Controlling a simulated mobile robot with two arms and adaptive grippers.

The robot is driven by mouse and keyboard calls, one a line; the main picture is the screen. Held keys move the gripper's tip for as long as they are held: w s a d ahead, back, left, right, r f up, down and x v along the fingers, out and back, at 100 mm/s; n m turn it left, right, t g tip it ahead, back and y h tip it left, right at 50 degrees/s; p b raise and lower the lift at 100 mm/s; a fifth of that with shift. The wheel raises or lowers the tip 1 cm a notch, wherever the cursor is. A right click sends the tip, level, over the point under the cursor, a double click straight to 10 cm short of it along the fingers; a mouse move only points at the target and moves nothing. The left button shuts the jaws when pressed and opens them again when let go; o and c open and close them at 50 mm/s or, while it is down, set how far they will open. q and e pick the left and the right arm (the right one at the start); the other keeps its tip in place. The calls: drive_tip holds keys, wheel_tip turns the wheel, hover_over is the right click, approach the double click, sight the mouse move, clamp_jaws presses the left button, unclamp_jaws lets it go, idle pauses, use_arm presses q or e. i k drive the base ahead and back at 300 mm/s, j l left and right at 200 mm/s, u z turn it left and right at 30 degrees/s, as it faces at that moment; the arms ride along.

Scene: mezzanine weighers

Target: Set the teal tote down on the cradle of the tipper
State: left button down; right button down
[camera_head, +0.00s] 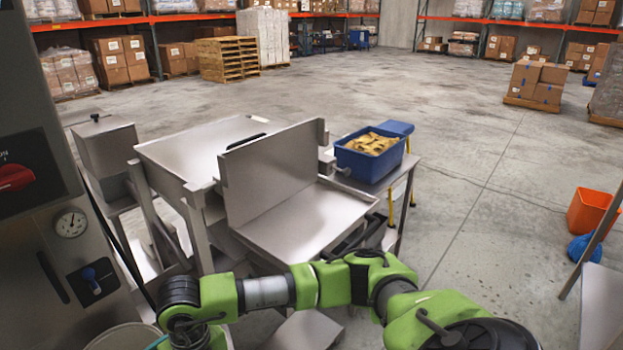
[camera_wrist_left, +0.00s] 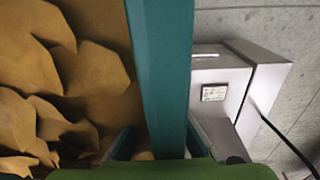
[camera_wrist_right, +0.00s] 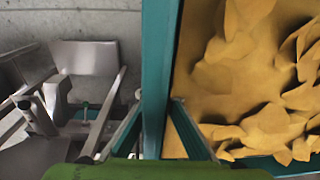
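The teal tote (camera_wrist_left: 165,60) is filled with ochre, chip-like pieces. In the left wrist view my left gripper (camera_wrist_left: 158,140) has a finger on each side of its wall. In the right wrist view my right gripper (camera_wrist_right: 157,105) straddles another stretch of the tote wall (camera_wrist_right: 158,50), fingers against it. The tote is mostly outside the head view, where my green arm crosses the bottom. The tipper's steel cradle (camera_head: 300,222), a tray with an upright back plate, stands empty in the middle. Steel parts, apparently the tipper (camera_wrist_right: 88,60), show left of the tote in the right wrist view.
A blue tub (camera_head: 368,158) of yellow pieces stands on a side table right of the cradle. A steel machine with a red knob (camera_head: 15,177) and gauge is close on the left. An orange bin (camera_head: 590,212) stands far right. Open floor lies beyond.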

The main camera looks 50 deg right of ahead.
sight(310, 219)
drive_tip(key=k+l, duration=0.1)
drive_tip(key=l, duration=0.3)
drive_tip(key=k+l, duration=0.15)
drive_tip(key=l, duration=0.25)
drive_tip(key=k+l, duration=0.1)
drive_tip(key=l, duration=0.3)
drive_tip(key=k+l, duration=0.1)
drive_tip(key=l, duration=0.3)
drive_tip(key=k+l, duration=0.15)
drive_tip(key=l, duration=0.25)
drive_tip(key=k+l, duration=0.1)
drive_tip(key=l, duration=0.3)
drive_tip(key=k+l, duration=0.1)
drive_tip(key=l, duration=0.3)
